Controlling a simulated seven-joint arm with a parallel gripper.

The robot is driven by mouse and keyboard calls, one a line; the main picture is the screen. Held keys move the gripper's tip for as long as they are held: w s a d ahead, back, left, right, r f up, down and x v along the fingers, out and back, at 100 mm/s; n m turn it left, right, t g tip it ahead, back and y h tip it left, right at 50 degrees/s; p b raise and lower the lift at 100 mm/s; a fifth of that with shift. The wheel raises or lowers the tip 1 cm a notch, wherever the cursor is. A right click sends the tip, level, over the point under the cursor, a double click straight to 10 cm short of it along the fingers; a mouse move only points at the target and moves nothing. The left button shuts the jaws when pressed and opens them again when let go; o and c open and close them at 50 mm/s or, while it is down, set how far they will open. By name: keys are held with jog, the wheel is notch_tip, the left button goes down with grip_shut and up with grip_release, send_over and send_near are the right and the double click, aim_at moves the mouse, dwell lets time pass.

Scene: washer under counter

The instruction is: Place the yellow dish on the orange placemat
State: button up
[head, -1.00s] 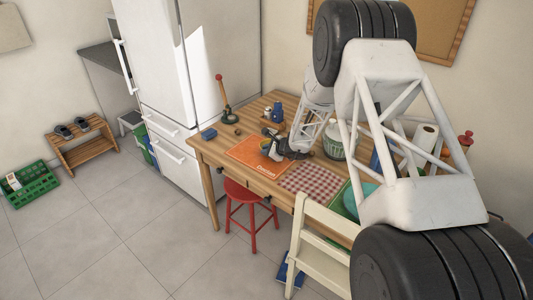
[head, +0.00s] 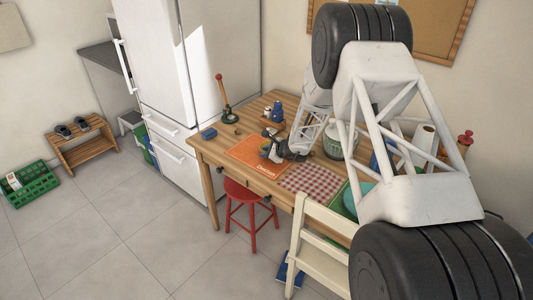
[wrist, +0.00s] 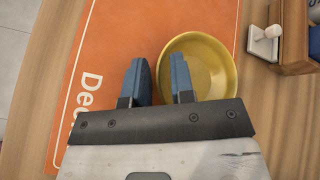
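The yellow dish (wrist: 212,68) is a shallow round bowl in the wrist view, overlapping the right edge of the orange placemat (wrist: 105,45). My gripper (wrist: 157,62) has its two blue fingers apart. The left finger is outside the dish over the placemat, and the right finger is over the dish's inside, with the dish's left rim between them. A gap shows between the fingers and the rim. In the head view, the placemat (head: 243,151) lies on the wooden table, and my gripper (head: 268,151) covers most of the dish. Whether the dish rests flat is unclear.
A wooden box (wrist: 294,35) and a small white-handled item (wrist: 264,45) are right of the dish. A blue box (head: 209,134) and a red-handled tool (head: 226,112) stand toward the table's left. A red checkered cloth (head: 312,181) lies to the right of the placemat.

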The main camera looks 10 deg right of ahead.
jog(key=shift+r, duration=0.15)
jog(key=v, duration=1.2)
dwell(0.6)
jog(key=s+a+r+n+g, duration=0.25)
jog(key=s+r+n, duration=0.25)
jog(key=s+r, duration=0.55)
jog(key=s+a+r+n+g, duration=0.25)
jog(key=s+r+n, duration=0.35)
jog(key=s+r, duration=0.45)
jog(key=s+d+r+n+h, duration=0.1)
jog(key=s+r+n+h, duration=0.1)
jog(key=s, duration=0.8)
jog(key=s+d+r+n+h, duration=0.2)
jog(key=s+n+h, duration=0.1)
jog(key=s, duration=0.8)
jog(key=s+d+r+n+h, duration=0.2)
jog(key=s+r+n+h, duration=0.1)
jog(key=s, duration=0.7)
jog(key=shift+s+n, duration=0.35)
jog(key=shift+n, duration=0.45)
